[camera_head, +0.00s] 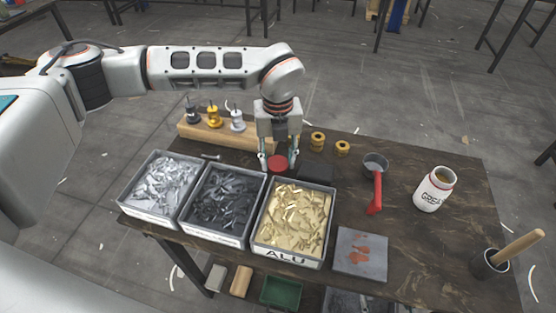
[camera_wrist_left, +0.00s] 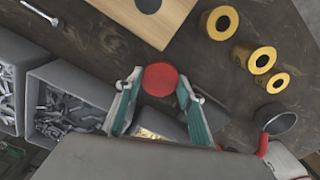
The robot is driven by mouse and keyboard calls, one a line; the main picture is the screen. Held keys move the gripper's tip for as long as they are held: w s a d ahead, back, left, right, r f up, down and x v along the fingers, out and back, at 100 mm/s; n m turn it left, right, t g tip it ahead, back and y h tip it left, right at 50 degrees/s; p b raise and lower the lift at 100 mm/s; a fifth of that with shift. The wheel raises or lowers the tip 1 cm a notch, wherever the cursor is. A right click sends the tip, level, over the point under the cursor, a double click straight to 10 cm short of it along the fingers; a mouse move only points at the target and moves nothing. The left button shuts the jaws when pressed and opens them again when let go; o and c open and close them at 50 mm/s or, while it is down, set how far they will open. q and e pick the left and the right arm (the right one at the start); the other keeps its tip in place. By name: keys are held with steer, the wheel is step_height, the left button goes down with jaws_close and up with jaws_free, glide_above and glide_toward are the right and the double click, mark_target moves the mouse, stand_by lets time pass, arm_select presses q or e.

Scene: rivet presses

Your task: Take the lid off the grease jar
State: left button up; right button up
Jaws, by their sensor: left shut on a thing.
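The white grease jar (camera_head: 434,189) stands on the right part of the table, its label facing the front. Its top is uncovered and a yellowish inside shows under a reddish rim. My left gripper (camera_head: 278,162) is far to the left of the jar, pointing down behind the bins. It is shut on the round red lid (camera_head: 279,164), which sits between its fingertips. The lid also shows between the fingers in the left wrist view (camera_wrist_left: 160,79). I cannot tell whether the lid touches the table. My right gripper is not in view.
Three bins of metal parts, the nearest with brass-coloured pieces (camera_head: 259,234), line the table's left front. A wooden block with plungers (camera_head: 218,135) and yellow rings (camera_head: 318,139) lie behind. A red-handled pot (camera_head: 375,164) stands between gripper and jar.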

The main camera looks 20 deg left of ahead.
mark_target(278, 163)
arm_select(q)
steer(key=shift+f, duration=0.3)
steer(key=shift+f, duration=0.15)
steer(key=o, duration=1.2)
steer(key=shift+o, duration=0.2)
step_height(278, 163, up, 12)
steer(key=shift+p, duration=0.35)
